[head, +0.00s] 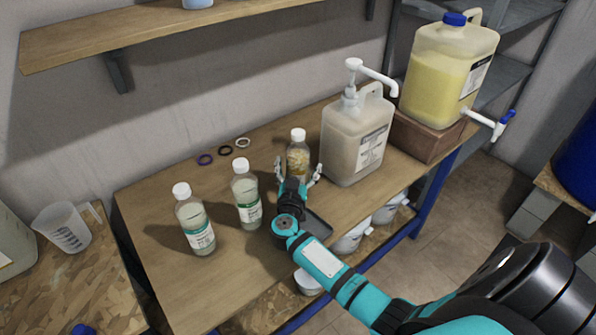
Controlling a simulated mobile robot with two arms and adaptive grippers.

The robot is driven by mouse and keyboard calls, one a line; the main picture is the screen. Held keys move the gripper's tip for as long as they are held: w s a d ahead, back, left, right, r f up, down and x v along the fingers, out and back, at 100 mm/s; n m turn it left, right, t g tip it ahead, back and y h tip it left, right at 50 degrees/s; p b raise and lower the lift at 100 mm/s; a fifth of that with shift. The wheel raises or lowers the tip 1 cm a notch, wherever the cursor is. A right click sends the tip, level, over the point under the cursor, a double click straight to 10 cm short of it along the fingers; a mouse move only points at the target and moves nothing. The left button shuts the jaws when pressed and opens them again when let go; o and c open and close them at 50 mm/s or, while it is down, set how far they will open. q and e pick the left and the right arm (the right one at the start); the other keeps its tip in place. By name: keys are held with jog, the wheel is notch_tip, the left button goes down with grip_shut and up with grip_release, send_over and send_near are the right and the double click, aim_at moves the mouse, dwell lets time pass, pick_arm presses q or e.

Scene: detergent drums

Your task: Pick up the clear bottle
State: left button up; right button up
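Three clear bottles with white caps stand upright on the wooden table. The left bottle (194,222) and the middle bottle (247,198) hold a pale liquid and have green-and-white labels. The third bottle (298,154), farther back, has yellowish-brown contents. My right gripper (298,170) is open in front of this third bottle, one finger to each side of it. The gripper hides its lower part, and I cannot tell whether the fingers touch it. My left gripper is out of view.
A white pump jug (352,142) stands close to the right of the third bottle. A yellow-filled canister (437,88) with a tap sits on a brown block (428,136). Small rings lie behind the bottles. A dark tray (316,222) is near the front edge. The table's left part is clear.

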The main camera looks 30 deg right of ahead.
aim_at(299, 158)
jog(key=c, duration=1.5)
jog(key=shift+r, duration=0.1)
jog(key=shift+c, duration=1.2)
jog(key=shift+r, duration=0.5)
notch_tip(299, 158, up, 3)
jog(key=shift+s+f+p, duration=0.1)
jog(key=shift+s+p, duration=0.05)
jog(key=shift+p, duration=0.4)
jog(key=s+d+r, duration=0.1)
jog(key=s, duration=1.4)
jog(key=shift+s+p, duration=0.3)
jog(key=shift+s, duration=0.05)
jog(key=shift+r, duration=0.1)
